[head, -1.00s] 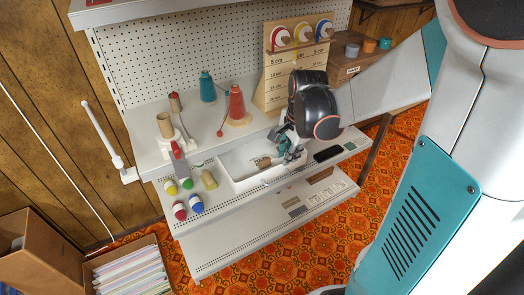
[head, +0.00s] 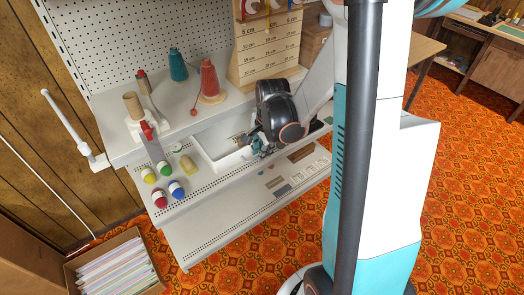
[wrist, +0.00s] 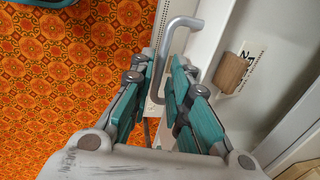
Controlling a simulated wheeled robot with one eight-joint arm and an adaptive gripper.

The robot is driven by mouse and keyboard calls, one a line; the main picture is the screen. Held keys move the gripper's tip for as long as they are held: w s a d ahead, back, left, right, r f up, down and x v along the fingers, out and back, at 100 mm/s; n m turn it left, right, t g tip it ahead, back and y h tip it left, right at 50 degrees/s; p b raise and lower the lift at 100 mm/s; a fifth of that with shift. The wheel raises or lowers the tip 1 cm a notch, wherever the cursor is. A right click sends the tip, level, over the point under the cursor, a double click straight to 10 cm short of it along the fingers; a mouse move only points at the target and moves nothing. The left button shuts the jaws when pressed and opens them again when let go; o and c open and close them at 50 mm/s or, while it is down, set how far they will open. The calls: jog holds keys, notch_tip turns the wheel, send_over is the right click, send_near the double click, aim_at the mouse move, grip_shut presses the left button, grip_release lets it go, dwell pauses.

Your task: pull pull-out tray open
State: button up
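The white pull-out tray (head: 206,158) is on the shelf unit in the head view, with my gripper (head: 258,148) at its front right part. My wrist hides much of the tray there. In the wrist view, a bent grey metal handle (wrist: 182,21) stands out from a white front edge. The teal fingers of my gripper (wrist: 162,66) are apart, one on each side of the handle's bar. I cannot tell whether either finger touches the bar. Whether the tray is partly out is unclear.
A small wooden block (wrist: 232,72) lies by the handle in the wrist view. Thread cones, including a red one (head: 209,82), stand on the upper shelf. A cardboard box (head: 112,268) is on the floor.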

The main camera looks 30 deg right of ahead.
grip_shut()
jog(key=shift+w, duration=1.4)
jog(key=shift+c, duration=0.8)
grip_release()
jog(key=shift+w, duration=0.15)
jog(key=shift+o, duration=0.8)
